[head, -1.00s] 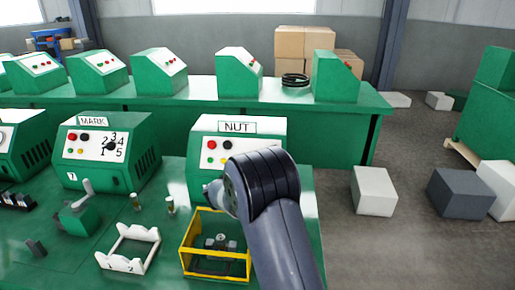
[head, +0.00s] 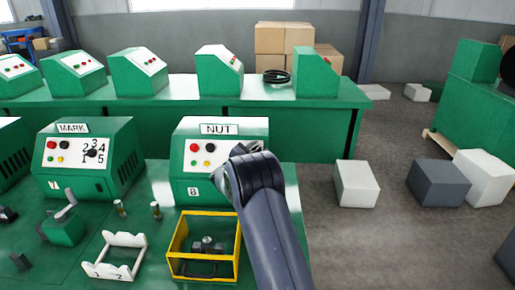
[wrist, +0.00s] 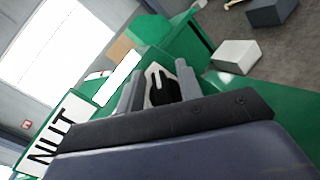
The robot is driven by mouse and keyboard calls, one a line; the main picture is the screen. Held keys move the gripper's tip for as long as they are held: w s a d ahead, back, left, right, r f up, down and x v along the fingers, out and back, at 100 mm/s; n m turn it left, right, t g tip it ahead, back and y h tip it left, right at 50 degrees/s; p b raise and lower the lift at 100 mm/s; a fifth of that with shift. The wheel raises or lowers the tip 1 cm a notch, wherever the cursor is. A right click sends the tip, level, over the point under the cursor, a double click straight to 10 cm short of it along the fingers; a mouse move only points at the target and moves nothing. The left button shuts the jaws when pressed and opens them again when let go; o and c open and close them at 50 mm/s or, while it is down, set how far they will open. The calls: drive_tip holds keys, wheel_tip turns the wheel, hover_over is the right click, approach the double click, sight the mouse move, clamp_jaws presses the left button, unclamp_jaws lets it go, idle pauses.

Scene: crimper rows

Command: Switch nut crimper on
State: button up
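The nut crimper (head: 182,168) is a green box with a NUT label (head: 219,129) and the number 8 on its front. Its white panel (head: 203,156) shows a red button (head: 194,147), a black button (head: 210,148), a green light (head: 194,163) and a yellow light (head: 206,163). My gripper (head: 220,182) is in front of the panel's lower right, and my arm hides the machine's right part. Contact cannot be told. In the wrist view the NUT label (wrist: 52,137) is at the left; grey gripper parts stand around a white-and-black piece, so the finger gap is unclear.
A yellow frame (head: 174,251) with a dark fixture stands below the nut crimper. The MARK machine (head: 118,150) is to the left, with a white holder (head: 118,271) before it. A second green bench (head: 180,88) carries more machines behind. Blocks (head: 355,184) lie on the right floor.

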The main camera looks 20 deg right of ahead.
clamp_jaws()
idle(0.3)
drive_tip(key=shift+f+m+g+b, duration=0.15)
drive_tip(key=shift+m+g+b, duration=0.15)
drive_tip(key=shift+m+g, duration=0.15)
drive_tip(key=shift+m+g+b, duration=0.4)
drive_tip(key=shift+m+g, duration=0.15)
drive_tip(key=shift+m, duration=0.2)
drive_tip(key=m+g, duration=0.2)
drive_tip(key=m, duration=0.1)
drive_tip(key=shift+g+h, duration=0.3)
drive_tip(key=m+g+p, duration=0.1)
drive_tip(key=m+g, duration=0.1)
drive_tip(key=shift+s+m, duration=0.1)
drive_tip(key=shift+m, duration=0.3)
drive_tip(key=shift+s+m+g+y+p, duration=0.15)
drive_tip(key=shift+m+g+y+p, duration=0.75)
drive_tip(key=shift+m+g+p, duration=0.55)
drive_tip(key=shift+f+m, duration=0.15)
drive_tip(key=shift+m, duration=0.1)
